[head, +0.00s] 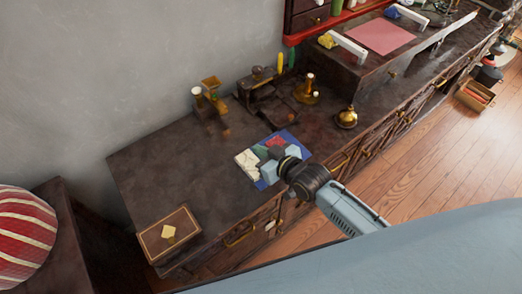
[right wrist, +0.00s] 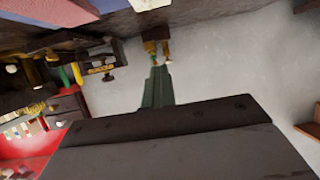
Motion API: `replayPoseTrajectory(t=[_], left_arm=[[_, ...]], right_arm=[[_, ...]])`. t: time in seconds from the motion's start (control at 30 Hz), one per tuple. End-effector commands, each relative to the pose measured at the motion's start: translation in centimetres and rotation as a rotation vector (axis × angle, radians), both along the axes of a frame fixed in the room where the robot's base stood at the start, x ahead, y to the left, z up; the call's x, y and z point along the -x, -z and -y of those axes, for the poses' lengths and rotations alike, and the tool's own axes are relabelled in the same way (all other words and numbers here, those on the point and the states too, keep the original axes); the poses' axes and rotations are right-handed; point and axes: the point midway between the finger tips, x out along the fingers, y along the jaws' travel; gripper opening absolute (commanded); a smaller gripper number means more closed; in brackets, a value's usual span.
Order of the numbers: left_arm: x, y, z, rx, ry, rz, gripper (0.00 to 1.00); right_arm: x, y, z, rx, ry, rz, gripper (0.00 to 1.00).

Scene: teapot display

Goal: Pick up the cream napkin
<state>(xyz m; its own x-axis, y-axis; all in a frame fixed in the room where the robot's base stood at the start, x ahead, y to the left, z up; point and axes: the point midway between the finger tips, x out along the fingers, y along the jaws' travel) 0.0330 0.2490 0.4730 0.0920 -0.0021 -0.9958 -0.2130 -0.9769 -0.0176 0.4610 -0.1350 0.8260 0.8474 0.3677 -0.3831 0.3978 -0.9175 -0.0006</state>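A cream, crumpled-looking patch (head: 246,161), which may be the cream napkin, is at the left end of a flat blue, multicoloured item (head: 292,139) on the dark wooden cabinet top. I cannot tell whether it is loose cloth or part of that item. My right gripper (head: 272,162) is over this item, just right of the cream patch, and hides part of it. In the right wrist view, the dark gripper body fills the lower middle, with narrow greenish-dark fingers (right wrist: 157,86) beyond; their gap is unclear. No napkin is clear there. My left gripper is not in view.
A brown box (head: 190,222) with a pale yellow square (head: 168,232) sits at the front left corner. Brass and wooden pieces (head: 262,85) stand along the back. A small brass bell-like object (head: 346,117) is to the right.

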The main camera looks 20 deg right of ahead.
Motion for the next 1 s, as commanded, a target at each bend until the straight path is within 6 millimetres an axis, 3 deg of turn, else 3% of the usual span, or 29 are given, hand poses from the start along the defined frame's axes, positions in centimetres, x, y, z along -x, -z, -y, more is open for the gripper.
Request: replayPoseTrajectory(t=[0.27, 0.87, 1.0], left_arm=[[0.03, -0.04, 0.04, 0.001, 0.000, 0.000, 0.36], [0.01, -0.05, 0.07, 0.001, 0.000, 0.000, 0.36], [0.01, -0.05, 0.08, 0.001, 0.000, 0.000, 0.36]], right_arm=[[-0.02, -0.06, -0.01, 0.000, 0.000, 0.001, 0.00], [-0.01, -0.08, 0.00, 0.000, 0.000, 0.001, 0.78], [-0.01, -0.08, 0.00, 0.000, 0.000, 0.001, 0.80]])
